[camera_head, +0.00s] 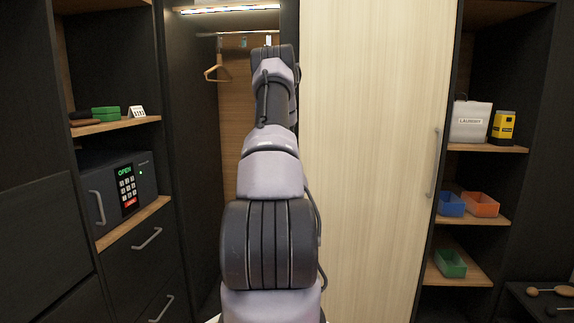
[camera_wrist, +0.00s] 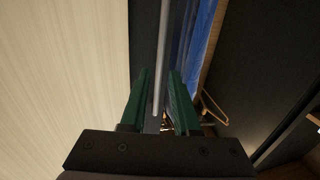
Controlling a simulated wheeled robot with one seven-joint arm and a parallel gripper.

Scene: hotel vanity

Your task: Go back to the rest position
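My gripper (camera_wrist: 160,74) shows in the wrist view with its two green fingers apart and a visible gap between them. A grey rod runs lengthwise through that gap in the picture, clear of both fingers; its depth cannot be told. In the head view my arm reaches forward and up into the open wardrobe, and its own links hide the gripper. The wardrobe's hanging rail (camera_head: 238,33) and a wooden hanger (camera_head: 217,73) are near the end of my arm. A hanger also shows in the wrist view (camera_wrist: 213,108), right of the fingers.
A pale door panel (camera_head: 372,150) stands close on the arm's right. An open-labelled safe (camera_head: 122,188) and drawers are on the left. Right shelves hold a laundry box (camera_head: 470,121), a yellow box (camera_head: 503,126) and small bins. A blue surface (camera_wrist: 204,40) lies beyond the right finger.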

